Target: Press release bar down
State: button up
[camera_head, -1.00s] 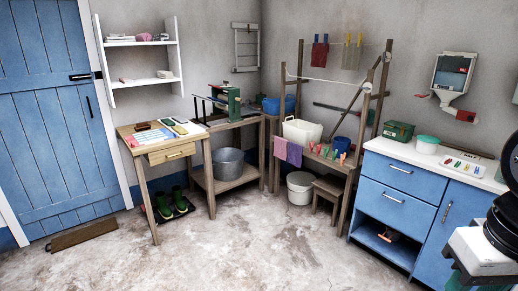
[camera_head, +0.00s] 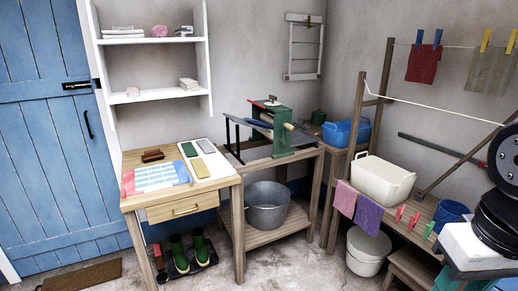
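A green wringer (camera_head: 283,130) with pale rollers stands on a wooden stand (camera_head: 270,218) near the room's corner. It has a small red part on top. A dark bar frame (camera_head: 237,135) shows at its left side. I cannot tell for certain which part is the release bar. My arm shows only as dark round joints and a white block at the right edge, far from the wringer. My gripper's fingers are not in view.
A wooden table (camera_head: 228,187) with a drawer stands left of the wringer. A metal tub (camera_head: 267,205) sits under it. A white basin (camera_head: 382,182) and a white bucket (camera_head: 366,250) are to its right. Some floor in front is clear.

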aim_at(261, 106)
jog(key=u, duration=0.3)
jog(key=i, duration=2.85)
jog(key=u, duration=0.05)
